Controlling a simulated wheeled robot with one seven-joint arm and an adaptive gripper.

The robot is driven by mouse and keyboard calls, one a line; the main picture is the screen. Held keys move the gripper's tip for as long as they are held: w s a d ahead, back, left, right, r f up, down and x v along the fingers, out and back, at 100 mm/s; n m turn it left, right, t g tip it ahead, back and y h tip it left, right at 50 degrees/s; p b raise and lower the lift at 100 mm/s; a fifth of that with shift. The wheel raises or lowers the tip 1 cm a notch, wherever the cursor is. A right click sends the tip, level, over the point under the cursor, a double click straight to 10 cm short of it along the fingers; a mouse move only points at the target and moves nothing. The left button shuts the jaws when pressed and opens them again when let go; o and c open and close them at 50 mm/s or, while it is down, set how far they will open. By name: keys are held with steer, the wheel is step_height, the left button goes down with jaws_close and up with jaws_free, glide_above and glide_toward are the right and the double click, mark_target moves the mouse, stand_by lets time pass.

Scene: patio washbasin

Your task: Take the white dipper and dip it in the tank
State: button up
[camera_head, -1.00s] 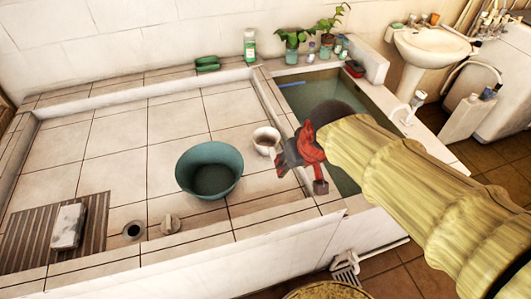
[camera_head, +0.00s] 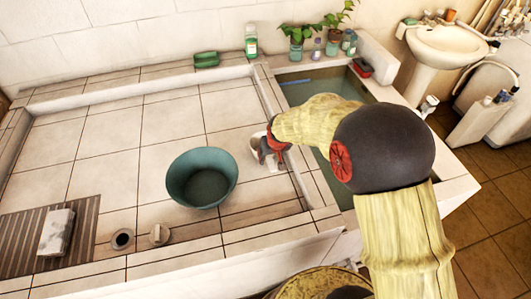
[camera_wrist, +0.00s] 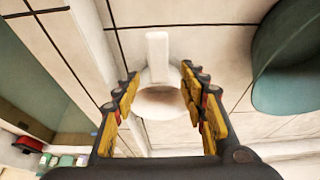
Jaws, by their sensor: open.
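The white dipper (camera_head: 257,139) rests on the tiled floor of the basin, beside the low wall of the tank. It is partly hidden behind my gripper (camera_head: 268,155) in the head view. In the wrist view the dipper (camera_wrist: 157,60) shows its handle toward the top and its round cup between my fingers. My gripper (camera_wrist: 158,100) is open, with one finger on each side of the cup; I cannot tell whether they touch it. The tank (camera_head: 300,92) holds greenish water and is partly hidden by my arm.
A teal bowl (camera_head: 202,178) stands close left of my gripper. The tank's tiled wall (camera_head: 272,95) is on the right. Potted plants (camera_head: 297,38) and bottles stand on the back ledge. A white block (camera_head: 56,232) lies on a slatted mat. The basin's left side is clear.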

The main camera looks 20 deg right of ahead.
mark_target(270, 159)
steer(key=b+x, duration=0.2)
steer(key=x, duration=0.3)
steer(key=shift+s+d, duration=0.1)
steer(key=shift+s, duration=0.05)
steer(key=shift+c, duration=0.4)
jaws_close()
steer(key=shift+r, duration=0.1)
